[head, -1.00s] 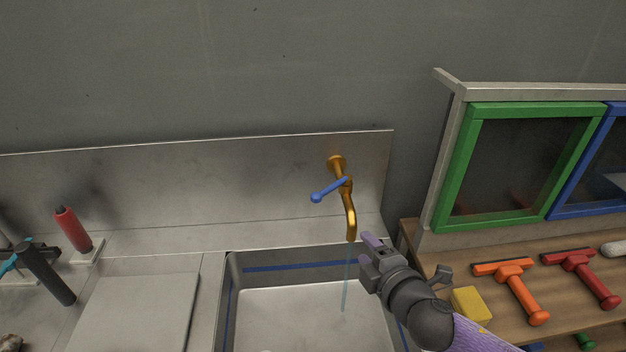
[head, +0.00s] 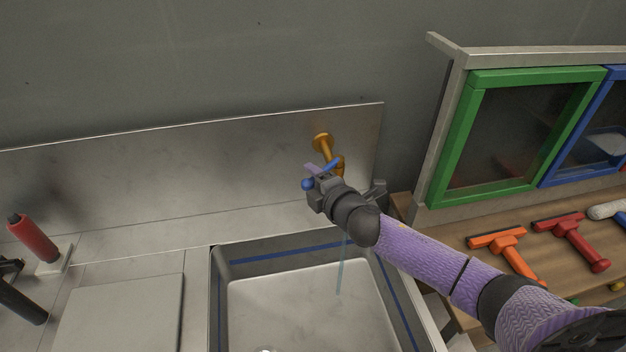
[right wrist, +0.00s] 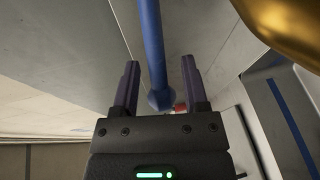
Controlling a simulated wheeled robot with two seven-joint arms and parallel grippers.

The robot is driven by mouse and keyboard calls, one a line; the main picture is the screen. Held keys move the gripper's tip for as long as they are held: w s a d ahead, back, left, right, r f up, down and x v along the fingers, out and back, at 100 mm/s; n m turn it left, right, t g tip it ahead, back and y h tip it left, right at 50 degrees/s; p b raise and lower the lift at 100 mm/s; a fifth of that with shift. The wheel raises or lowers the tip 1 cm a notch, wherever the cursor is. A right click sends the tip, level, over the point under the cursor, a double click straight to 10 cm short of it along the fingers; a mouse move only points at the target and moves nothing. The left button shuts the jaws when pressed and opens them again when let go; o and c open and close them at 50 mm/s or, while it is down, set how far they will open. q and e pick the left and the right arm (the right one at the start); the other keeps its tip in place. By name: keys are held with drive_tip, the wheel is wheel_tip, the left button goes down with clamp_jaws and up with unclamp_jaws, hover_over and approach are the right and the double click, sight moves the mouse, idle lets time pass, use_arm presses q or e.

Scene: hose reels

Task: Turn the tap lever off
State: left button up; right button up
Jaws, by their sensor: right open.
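The brass tap (head: 322,143) sticks out from the steel backsplash, with its spout mostly hidden behind my right gripper. Its blue lever (head: 307,184) points to the left, and my gripper covers part of it. A thin stream of water (head: 340,272) falls into the sink. My right gripper (head: 311,173) is at the lever, open. In the right wrist view the blue lever (right wrist: 153,45) runs between the two spread fingers, its knob end near the palm. Whether a finger touches it I cannot tell. The brass tap (right wrist: 288,25) shows at upper right there.
The steel sink (head: 222,300) lies below the tap. A red-handled tool (head: 33,238) stands at left. At right, a wooden bench (head: 455,235) holds orange (head: 508,254) and red (head: 577,240) squeegees before a green-framed window (head: 447,150).

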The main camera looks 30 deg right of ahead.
drive_tip(key=shift+w, duration=0.25)
clamp_jaws()
drive_tip(key=shift+s+f, duration=0.1)
drive_tip(key=shift+f, duration=0.05)
idle(1.1)
